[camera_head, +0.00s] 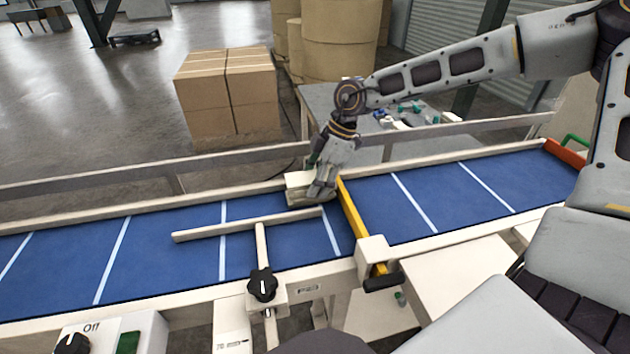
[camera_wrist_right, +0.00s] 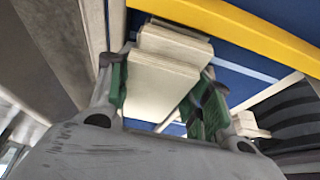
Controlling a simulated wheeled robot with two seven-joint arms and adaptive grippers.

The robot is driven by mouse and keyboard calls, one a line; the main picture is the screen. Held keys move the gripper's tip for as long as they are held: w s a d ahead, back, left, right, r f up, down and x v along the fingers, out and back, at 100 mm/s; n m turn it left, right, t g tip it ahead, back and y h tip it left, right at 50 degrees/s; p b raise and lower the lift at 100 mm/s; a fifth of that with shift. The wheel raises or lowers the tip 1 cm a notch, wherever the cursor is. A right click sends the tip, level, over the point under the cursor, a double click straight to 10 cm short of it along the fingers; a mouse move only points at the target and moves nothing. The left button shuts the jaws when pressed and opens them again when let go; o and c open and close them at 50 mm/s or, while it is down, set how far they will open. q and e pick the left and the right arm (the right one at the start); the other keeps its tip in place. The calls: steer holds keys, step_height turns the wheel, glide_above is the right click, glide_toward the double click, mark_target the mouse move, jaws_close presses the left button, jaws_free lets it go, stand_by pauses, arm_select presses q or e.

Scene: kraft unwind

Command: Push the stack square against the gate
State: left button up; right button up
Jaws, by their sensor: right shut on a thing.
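The stack (camera_head: 298,184) is a small pile of pale cream slabs on the blue belt, by the far rail. In the right wrist view the stack (camera_wrist_right: 160,75) sits between the green-padded fingers of my right gripper (camera_wrist_right: 163,98). In the head view my right gripper (camera_head: 318,188) is shut on it from above and partly hides it. The gate (camera_head: 351,209) is a yellow bar across the belt, just right of the stack. It also shows in the right wrist view (camera_wrist_right: 235,25), close to the stack's end; I cannot tell whether they touch. My left gripper is not in view.
A cream T-shaped guide (camera_head: 248,226) with a black knob (camera_head: 262,286) reaches over the belt (camera_head: 170,245) on the near side. A cream rail (camera_head: 130,211) runs along the far edge. Cartons (camera_head: 228,92) stand beyond. The belt right of the gate is clear.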

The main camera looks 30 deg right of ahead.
steer(key=shift+s+d, duration=0.15)
steer(key=shift+d, duration=0.5)
stand_by(1.9)
stand_by(0.4)
steer(key=shift+a+f+b, duration=0.1)
steer(key=shift+b, duration=0.3)
stand_by(0.7)
steer(key=o, duration=1.1)
steer(key=v, duration=1.2)
stand_by(0.3)
stand_by(0.7)
